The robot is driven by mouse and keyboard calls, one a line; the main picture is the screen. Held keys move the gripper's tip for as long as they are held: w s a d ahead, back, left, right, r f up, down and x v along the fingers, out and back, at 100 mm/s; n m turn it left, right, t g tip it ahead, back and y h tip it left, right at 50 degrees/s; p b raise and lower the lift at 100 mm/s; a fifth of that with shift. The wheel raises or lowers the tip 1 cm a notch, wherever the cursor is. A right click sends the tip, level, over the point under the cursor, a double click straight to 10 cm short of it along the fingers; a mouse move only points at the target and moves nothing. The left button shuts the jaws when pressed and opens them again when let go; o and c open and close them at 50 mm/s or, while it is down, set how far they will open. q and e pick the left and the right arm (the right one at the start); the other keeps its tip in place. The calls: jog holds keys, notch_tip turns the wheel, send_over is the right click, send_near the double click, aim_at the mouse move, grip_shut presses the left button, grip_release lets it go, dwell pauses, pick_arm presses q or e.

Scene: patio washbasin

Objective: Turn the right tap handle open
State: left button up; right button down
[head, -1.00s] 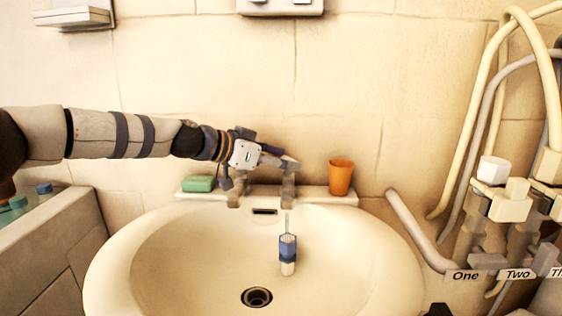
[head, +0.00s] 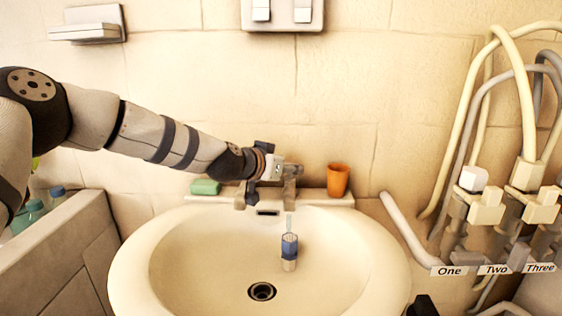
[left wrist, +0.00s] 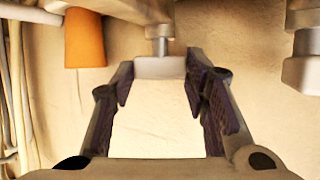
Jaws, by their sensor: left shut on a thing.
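The right tap (head: 290,187) stands on the ledge behind the basin, and my left gripper (head: 291,170) is at its top. In the left wrist view, which looks upside down, the pale block-shaped right tap handle (left wrist: 160,67) sits between the dark finger pads of my left gripper (left wrist: 158,82), which is shut on it. The left tap (head: 241,194) is partly hidden behind my left wrist, and its handle (left wrist: 304,70) shows apart from the fingers at the right of the wrist view. My right gripper is not in view.
An orange cup (head: 338,180) stands on the ledge just right of the right tap. A green soap bar (head: 205,187) lies at the ledge's left end. A blue and white object (head: 289,252) is in the basin (head: 190,262). Hoses and valves (head: 486,210) fill the right side.

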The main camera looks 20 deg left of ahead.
pick_arm(q)
jog(key=n+y, duration=0.1)
jog(key=y, duration=0.1)
jog(key=n+y, duration=0.1)
jog(key=n, duration=0.1)
jog(key=shift+d+y, duration=0.4)
jog(key=shift+d+n+y, duration=0.15)
jog(key=shift+n+y, duration=1.15)
jog(key=shift+y, duration=0.1)
jog(key=o, duration=0.9)
jog(key=shift+c, duration=0.2)
jog(key=v, duration=1.2)
jog(key=shift+d, duration=0.2)
